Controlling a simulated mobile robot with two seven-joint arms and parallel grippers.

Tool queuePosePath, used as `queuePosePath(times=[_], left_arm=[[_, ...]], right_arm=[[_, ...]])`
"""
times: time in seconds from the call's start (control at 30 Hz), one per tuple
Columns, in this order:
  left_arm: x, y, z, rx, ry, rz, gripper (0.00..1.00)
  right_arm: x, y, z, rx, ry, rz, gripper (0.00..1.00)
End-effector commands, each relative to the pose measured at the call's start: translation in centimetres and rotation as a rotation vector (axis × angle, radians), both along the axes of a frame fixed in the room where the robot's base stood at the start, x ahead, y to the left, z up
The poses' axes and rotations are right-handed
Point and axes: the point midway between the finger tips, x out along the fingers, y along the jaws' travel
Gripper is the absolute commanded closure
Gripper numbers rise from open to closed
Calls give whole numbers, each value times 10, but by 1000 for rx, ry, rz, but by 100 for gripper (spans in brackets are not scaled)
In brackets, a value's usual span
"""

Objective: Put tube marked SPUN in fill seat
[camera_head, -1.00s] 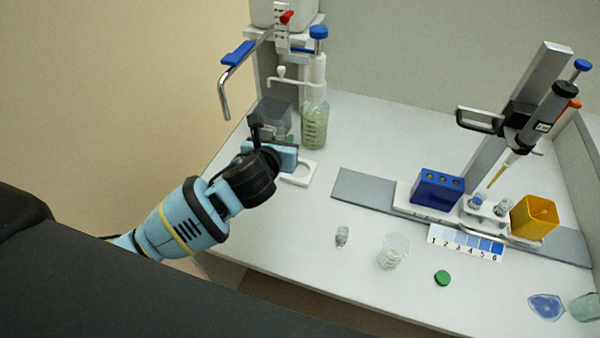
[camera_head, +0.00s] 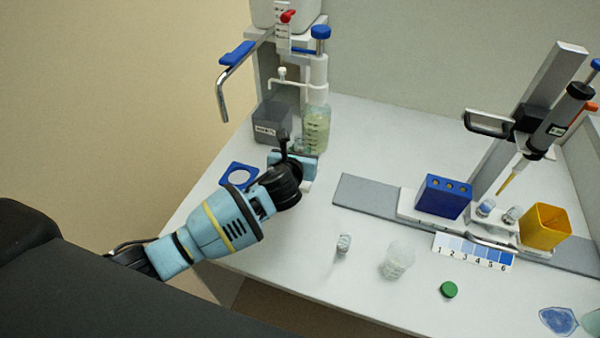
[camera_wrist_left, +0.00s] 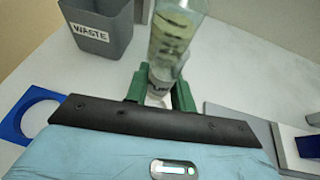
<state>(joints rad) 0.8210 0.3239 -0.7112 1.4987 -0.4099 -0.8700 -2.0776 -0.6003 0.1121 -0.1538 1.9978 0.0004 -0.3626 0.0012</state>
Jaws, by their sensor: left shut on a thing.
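My left gripper (camera_head: 300,152) is beside the green-tinted bottle at the back left of the bench. In the left wrist view its green fingers (camera_wrist_left: 160,93) are shut on a small clear tube (camera_wrist_left: 157,88) with a dark-lettered label, not fully readable. The bottle (camera_wrist_left: 176,35) stands just beyond the tube. The gripper mostly hides a white ring plate (camera_head: 305,185). A blue ring plate (camera_head: 238,176) lies left of the gripper. I cannot read which place is the fill seat. Another small tube (camera_head: 344,243) stands at the front. My right gripper is not in view.
To the right are a blue block (camera_head: 443,197), a pipette stand (camera_head: 520,125) and a yellow box (camera_head: 545,227). A clear beaker (camera_head: 397,260) and green cap (camera_head: 448,289) are in front.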

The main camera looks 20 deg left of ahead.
Motion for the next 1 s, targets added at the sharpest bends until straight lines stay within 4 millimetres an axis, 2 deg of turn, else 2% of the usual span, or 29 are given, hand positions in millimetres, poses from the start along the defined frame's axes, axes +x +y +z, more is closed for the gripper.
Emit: queuePosePath(times=[0.03, 0.1, 0.37, 0.7, 1.0], left_arm=[[-1, 0, -15, -2, 8, 0, 98], [-1, 0, -23, -1, 7, 1, 98], [0, 0, -27, -2, 2, 1, 98], [-1, 0, -74, -1, 6, 1, 98], [0, 0, -74, -2, 1, 1, 98]], right_arm=[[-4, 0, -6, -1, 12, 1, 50], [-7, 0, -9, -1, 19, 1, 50], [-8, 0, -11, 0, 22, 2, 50], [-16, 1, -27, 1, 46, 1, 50], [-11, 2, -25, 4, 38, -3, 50]])
